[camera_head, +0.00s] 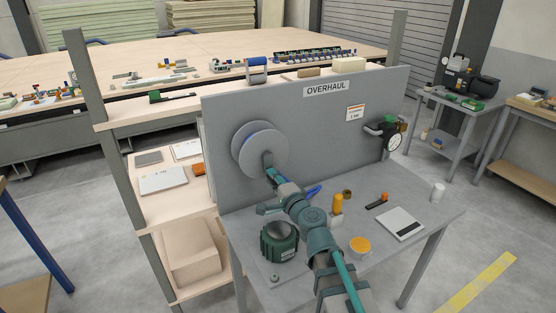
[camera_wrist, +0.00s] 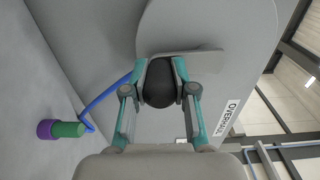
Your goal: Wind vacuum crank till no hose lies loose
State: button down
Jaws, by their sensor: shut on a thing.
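The vacuum crank's grey reel disc (camera_head: 262,147) is mounted on the left part of the upright OVERHAUL panel. It fills the upper middle of the wrist view (camera_wrist: 225,30). My gripper (camera_wrist: 160,82) is shut on the crank's dark round knob (camera_wrist: 159,88), in front of the disc; in the head view my gripper (camera_head: 270,168) covers most of the knob. A blue hose (camera_wrist: 103,96) runs down from behind my left finger to a green and purple fitting (camera_wrist: 68,130). A piece of blue hose (camera_head: 313,190) also shows on the bench, partly hidden by my arm.
The panel (camera_head: 310,120) stands close behind my gripper.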

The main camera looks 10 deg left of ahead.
jog(key=shift+s+a+r, duration=0.15)
jog(key=shift+s+a, duration=0.2)
jog(key=shift+a, duration=0.1)
jog(key=shift+a, duration=0.1)
jog(key=shift+s+a+r, duration=0.2)
jog(key=shift+s+a, duration=0.15)
jog(key=shift+s+a+r, duration=0.3)
jog(key=shift+a, duration=0.1)
jog(key=shift+p, duration=0.3)
jog(key=shift+s+a+r+p, duration=0.25)
jog(key=shift+a+r+p, duration=0.1)
jog(key=shift+r, duration=0.1)
